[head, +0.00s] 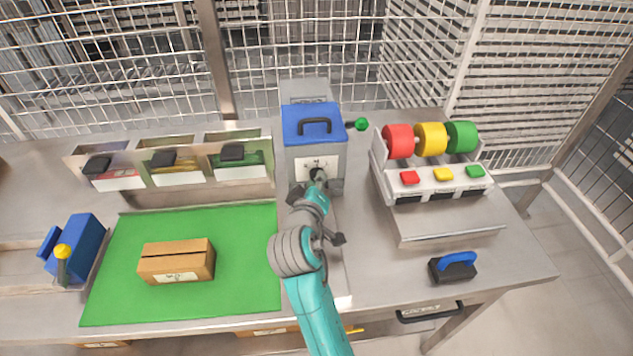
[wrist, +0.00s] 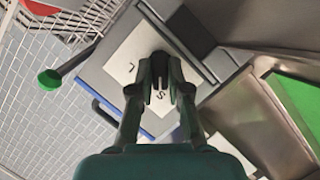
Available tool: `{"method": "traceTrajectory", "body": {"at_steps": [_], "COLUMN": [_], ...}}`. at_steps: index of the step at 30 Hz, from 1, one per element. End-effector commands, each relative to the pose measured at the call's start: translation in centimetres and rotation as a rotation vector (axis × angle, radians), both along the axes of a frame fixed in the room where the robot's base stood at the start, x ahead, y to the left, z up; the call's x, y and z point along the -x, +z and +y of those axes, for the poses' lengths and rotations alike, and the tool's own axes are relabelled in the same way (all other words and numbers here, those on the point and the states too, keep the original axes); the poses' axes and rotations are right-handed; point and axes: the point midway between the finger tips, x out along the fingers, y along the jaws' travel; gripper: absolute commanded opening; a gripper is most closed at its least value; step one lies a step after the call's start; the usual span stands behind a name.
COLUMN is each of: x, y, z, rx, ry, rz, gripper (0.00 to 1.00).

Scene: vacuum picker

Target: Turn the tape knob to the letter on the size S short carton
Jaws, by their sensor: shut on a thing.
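The tape machine (head: 315,160) is a grey box with a blue lid, at the back middle of the table. Its white dial plate (head: 305,167) is on the front and shows in the wrist view (wrist: 127,50). The dark tape knob (wrist: 159,62) is mostly hidden between my fingers. My gripper (head: 318,177) is shut on the knob; it also shows in the wrist view (wrist: 160,90). Letters like S and L or J show on the plate; the pointer's direction is unclear. A brown carton (head: 177,249) lies on the green mat (head: 235,228); its label is too small to read.
A green-ended lever (head: 361,124) sticks out from the machine's right side. Bins (head: 165,165) stand behind the mat. A stand with red, yellow and green rolls (head: 430,139) is at right, with a blue-handled tool (head: 455,267) in front. A blue block-shaped device (head: 75,245) is at left.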

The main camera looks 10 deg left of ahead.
Motion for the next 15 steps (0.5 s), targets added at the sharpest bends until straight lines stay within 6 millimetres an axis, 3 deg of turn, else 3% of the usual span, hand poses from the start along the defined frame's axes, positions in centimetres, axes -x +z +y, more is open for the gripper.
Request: {"method": "traceTrajectory", "body": {"at_steps": [1,3,15], "x": [-0.01,-0.01,0.55], "y": [-0.04,-0.03,0.09], "z": [0.01,0.0,0.04], "rx": [0.001,0.001,0.001], "ry": [0.0,0.0,0.002], "rz": [0.0,0.0,0.0], "gripper": [0.24,0.41,0.42]}}
